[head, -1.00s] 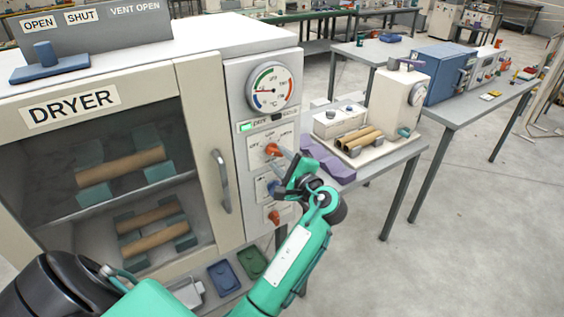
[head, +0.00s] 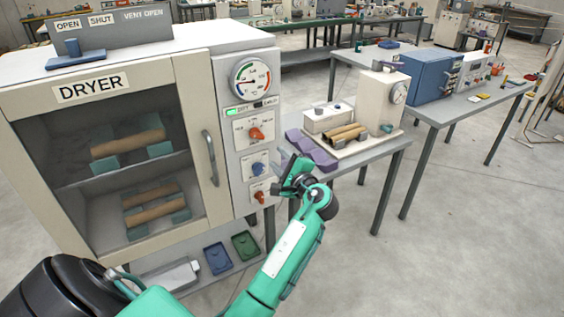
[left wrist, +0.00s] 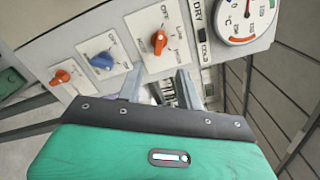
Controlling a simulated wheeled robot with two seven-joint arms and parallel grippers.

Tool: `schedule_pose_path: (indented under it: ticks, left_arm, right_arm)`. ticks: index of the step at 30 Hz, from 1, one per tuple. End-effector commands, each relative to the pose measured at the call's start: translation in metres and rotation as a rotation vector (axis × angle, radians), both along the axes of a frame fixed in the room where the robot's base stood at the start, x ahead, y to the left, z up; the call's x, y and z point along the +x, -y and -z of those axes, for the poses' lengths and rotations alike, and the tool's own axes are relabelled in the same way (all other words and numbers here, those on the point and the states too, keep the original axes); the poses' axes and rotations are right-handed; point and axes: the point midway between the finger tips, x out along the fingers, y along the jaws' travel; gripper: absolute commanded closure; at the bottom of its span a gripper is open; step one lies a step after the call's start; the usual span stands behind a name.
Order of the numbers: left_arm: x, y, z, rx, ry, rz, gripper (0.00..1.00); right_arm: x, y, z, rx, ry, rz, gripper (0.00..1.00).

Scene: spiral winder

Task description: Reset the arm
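The dryer (head: 190,65) stands at the left with its glass door shut. Its control panel has a dial gauge (head: 251,79), a lit green DRY lamp (head: 236,112), an upper orange knob (head: 256,134), a blue knob (head: 258,167) and a lower orange knob (head: 259,197). My left gripper (head: 283,160) is just right of the panel, apart from the knobs and holding nothing. In the left wrist view its two fingers (left wrist: 160,88) are spread, with the upper orange knob (left wrist: 159,42) beyond them. My right gripper is not in view.
A side table holds a purple cradle (head: 310,150) and a cream machine with cardboard tubes (head: 345,132), close to my left gripper. Blue (head: 218,258) and green trays (head: 245,244) sit low below the panel. Open floor lies to the right.

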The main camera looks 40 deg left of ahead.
Motion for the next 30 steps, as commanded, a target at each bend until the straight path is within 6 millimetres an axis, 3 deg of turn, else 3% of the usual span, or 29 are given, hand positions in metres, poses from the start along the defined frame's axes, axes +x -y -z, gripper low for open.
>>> schedule_pose_path:
  ticks: [17, 20, 23, 26, 30]
  left_arm:
    - [0.000, 0.000, 0.001, 0.000, 0.000, 0.001, 0.64]
    - [0.005, 0.002, 0.015, -0.015, -0.014, 0.022, 0.64]
    - [0.014, 0.009, 0.055, -0.061, -0.045, 0.084, 0.64]
    - [0.023, 0.022, 0.121, -0.152, -0.089, 0.174, 0.64]
    - [0.018, 0.044, 0.228, -0.325, -0.147, 0.281, 0.64]
  right_arm:
    - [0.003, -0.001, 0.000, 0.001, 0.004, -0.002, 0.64]
    - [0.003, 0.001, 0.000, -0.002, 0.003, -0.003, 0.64]
    - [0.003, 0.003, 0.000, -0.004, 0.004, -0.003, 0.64]
    - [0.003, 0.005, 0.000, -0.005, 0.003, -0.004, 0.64]
    - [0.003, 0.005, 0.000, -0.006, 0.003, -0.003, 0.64]
